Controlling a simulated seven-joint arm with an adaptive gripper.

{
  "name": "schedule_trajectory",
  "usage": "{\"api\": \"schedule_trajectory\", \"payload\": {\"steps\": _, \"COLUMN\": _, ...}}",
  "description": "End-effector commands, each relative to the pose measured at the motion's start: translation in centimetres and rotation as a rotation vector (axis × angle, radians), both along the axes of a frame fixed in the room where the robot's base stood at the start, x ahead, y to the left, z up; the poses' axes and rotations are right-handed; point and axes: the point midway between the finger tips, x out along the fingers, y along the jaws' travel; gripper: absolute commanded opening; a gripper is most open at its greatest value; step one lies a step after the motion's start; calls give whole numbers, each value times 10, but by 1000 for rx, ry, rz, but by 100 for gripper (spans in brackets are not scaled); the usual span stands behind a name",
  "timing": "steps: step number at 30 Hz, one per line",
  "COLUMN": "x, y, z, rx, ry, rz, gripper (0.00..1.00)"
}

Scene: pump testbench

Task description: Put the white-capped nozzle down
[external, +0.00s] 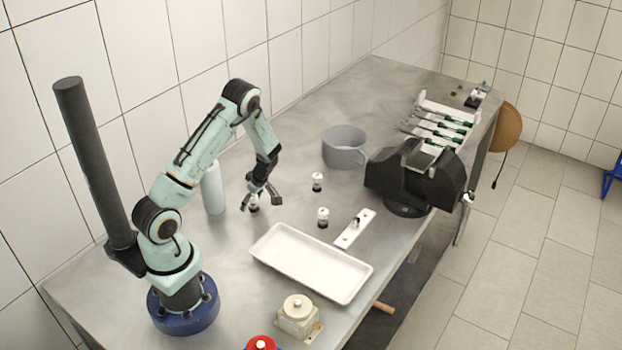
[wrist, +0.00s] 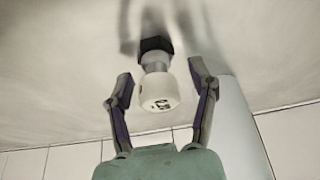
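A white-capped nozzle (wrist: 157,91) with a black base stands on the metal table between my fingers in the wrist view. It also shows under my gripper in the external view (external: 254,203). My gripper (wrist: 161,82) is open, with a visible gap between each finger and the nozzle cap. In the external view my gripper (external: 262,193) is low over the table. Two similar white-capped nozzles stand upright on the table, one farther back (external: 317,182) and one nearer the tray (external: 323,217).
A white cylinder (external: 213,188) stands close left of my gripper. An empty white tray (external: 312,263) lies in front, with a small white plate (external: 355,229) beside it. A grey pot (external: 345,147) and a black machine (external: 415,177) stand farther right.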

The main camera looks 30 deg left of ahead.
Motion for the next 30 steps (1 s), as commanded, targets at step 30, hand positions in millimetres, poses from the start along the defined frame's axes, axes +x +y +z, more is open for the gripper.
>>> {"api": "schedule_trajectory", "payload": {"steps": 30, "x": 0, "y": -46, "z": 114, "rx": -1, "ry": -1, "rz": 0, "gripper": 57}}
